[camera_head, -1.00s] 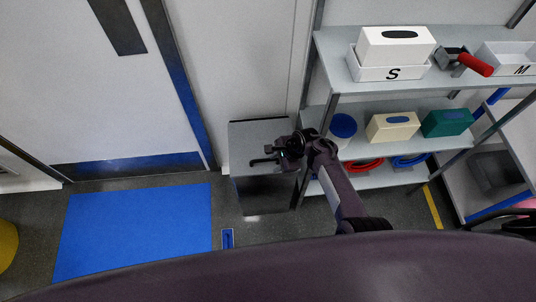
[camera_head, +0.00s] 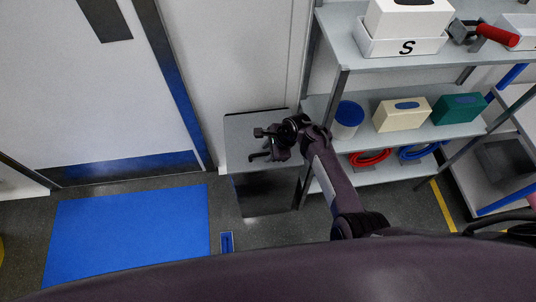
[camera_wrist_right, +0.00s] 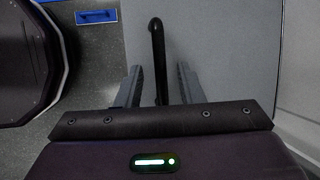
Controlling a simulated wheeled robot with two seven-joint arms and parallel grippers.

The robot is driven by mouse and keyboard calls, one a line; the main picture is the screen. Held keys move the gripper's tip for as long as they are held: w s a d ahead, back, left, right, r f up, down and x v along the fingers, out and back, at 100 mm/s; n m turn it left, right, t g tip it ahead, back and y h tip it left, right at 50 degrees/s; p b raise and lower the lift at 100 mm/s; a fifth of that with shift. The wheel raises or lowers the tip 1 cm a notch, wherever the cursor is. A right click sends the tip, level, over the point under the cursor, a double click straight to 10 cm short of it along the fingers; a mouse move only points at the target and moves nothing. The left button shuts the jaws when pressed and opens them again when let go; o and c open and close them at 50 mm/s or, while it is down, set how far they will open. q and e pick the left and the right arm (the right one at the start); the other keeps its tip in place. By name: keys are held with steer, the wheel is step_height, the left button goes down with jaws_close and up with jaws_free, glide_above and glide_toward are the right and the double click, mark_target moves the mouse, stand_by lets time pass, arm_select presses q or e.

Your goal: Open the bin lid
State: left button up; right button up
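The bin (camera_head: 262,197) is a grey box with a dark, shiny front, standing against the wall left of the shelf. Its flat grey lid (camera_head: 238,130) lies shut on top. My right gripper (camera_head: 261,145) is over the lid. In the right wrist view, the black bar handle (camera_wrist_right: 157,55) runs between the two fingers of my right gripper (camera_wrist_right: 159,85). The fingers are open, with a gap on each side of the bar. The grey lid (camera_wrist_right: 215,45) fills much of that view. My left gripper is not in view.
A shelf rack (camera_head: 345,60) stands close on the right, with a blue-lidded tub (camera_head: 347,118) and boxes. A blue pedal-like plate (camera_head: 227,242) is on the floor before the bin. A blue mat (camera_head: 130,235) lies left, by a door (camera_head: 90,90).

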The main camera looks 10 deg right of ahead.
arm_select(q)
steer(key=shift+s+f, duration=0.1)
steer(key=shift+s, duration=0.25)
arm_select(e)
steer(key=shift+f, duration=0.1)
jaws_close()
